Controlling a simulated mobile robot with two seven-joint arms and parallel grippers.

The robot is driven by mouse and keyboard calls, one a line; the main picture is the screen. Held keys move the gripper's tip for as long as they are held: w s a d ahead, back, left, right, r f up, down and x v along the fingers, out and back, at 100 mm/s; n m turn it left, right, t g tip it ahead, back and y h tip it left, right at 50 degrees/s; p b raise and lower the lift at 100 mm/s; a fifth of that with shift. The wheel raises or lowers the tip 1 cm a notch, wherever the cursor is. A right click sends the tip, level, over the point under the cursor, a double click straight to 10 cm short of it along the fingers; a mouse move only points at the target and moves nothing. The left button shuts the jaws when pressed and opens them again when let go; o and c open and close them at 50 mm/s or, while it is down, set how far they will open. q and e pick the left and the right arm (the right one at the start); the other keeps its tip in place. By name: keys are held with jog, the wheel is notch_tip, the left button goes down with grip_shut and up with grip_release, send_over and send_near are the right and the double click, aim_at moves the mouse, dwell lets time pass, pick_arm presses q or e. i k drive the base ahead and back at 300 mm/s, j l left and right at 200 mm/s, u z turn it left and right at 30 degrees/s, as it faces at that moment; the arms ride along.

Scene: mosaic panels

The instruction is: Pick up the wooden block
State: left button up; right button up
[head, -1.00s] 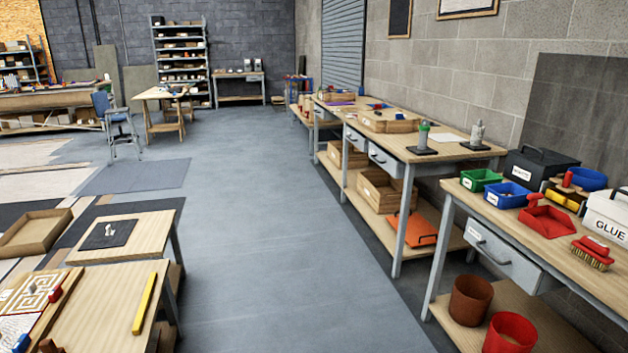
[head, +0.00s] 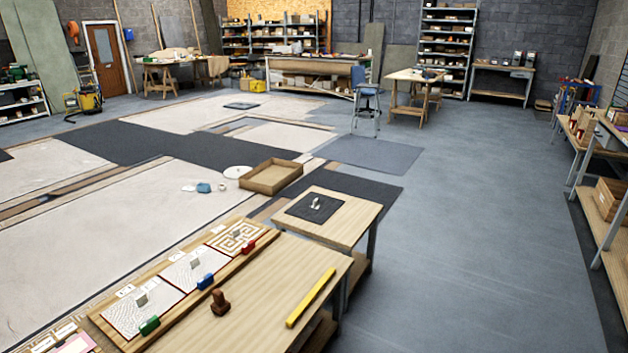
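A small dark-brown wooden piece (head: 220,302) stands on the near wooden table (head: 250,312), just in front of the row of mosaic panels. It has a wider base and a raised top, and it may be the wooden block; I cannot tell for sure at this size. Neither of my grippers shows in the head view.
Mosaic panels with green (head: 149,325), blue (head: 205,281) and red (head: 248,247) pieces lie along the table's left side. A yellow bar (head: 311,297) lies near its right edge. A smaller table (head: 345,232) adjoins behind. Open grey floor (head: 470,240) lies to the right.

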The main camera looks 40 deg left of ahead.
aim_at(220, 306)
jog(key=i+u, duration=0.5)
jog(key=i+l+u, duration=0.25)
jog(key=i+u, duration=0.35)
jog(key=u, duration=0.3)
jog(key=i+l+u, duration=0.1)
jog(key=u, duration=0.4)
jog(key=i+l+u, duration=0.15)
jog(key=u, duration=0.3)
jog(key=i, duration=0.05)
